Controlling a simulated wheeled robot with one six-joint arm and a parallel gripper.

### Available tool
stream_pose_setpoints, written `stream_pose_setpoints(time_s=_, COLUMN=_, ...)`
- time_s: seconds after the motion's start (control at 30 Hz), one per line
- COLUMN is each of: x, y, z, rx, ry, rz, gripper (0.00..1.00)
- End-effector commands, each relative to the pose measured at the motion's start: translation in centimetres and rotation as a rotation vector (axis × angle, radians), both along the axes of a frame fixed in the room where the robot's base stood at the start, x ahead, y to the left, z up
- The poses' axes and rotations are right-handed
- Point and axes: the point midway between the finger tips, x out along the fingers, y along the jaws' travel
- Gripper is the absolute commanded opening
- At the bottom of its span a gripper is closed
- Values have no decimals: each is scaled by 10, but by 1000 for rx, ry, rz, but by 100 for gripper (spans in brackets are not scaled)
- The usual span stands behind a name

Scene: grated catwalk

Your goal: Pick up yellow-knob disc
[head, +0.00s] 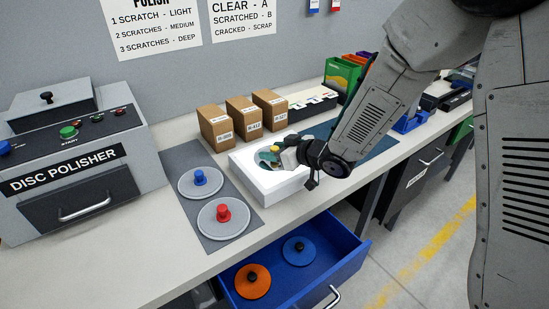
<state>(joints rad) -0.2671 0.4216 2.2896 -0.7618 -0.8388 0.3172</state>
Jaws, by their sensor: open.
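A disc with a yellow knob (275,149) lies on top of a white box-like stand (262,188) on the workbench. The disc's face (264,158) looks dark green with lighter, mixed patches. My gripper (291,155) is open at the disc's right side, close to the yellow knob. It hides the right part of the disc. I cannot tell whether the fingers touch the knob or the disc.
A grey mat (190,160) left of the stand bears a blue-knob disc (200,182) and a red-knob disc (223,216). Cardboard boxes (214,127) stand behind. A disc polisher (70,150) stands at left. An open blue drawer (330,257) below holds orange and blue discs.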

Motion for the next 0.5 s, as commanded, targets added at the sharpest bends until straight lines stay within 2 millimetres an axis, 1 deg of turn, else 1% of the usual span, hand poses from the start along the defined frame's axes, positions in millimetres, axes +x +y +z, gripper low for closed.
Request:
stream_pose_setpoints(time_s=0.13, x=0, y=0, z=0, rx=0, ry=0, rz=0, gripper=48)
stream_pose_setpoints(time_s=0.17, x=0, y=0, z=0, rx=0, ry=0, rz=0, gripper=42)
stream_pose_setpoints(time_s=0.2, x=0, y=0, z=0, rx=0, ry=0, rz=0, gripper=31)
stream_pose_setpoints(time_s=0.27, x=0, y=0, z=0, rx=0, ry=0, rz=0, gripper=14)
stream_pose_setpoints(time_s=0.3, x=0, y=0, z=0, rx=0, ry=0, rz=-1, gripper=3)
stream_pose_setpoints(time_s=0.33, x=0, y=0, z=0, rx=0, ry=0, rz=-1, gripper=0)
stream_pose_setpoints(time_s=0.5, x=0, y=0, z=0, rx=0, ry=0, rz=-1, gripper=0)
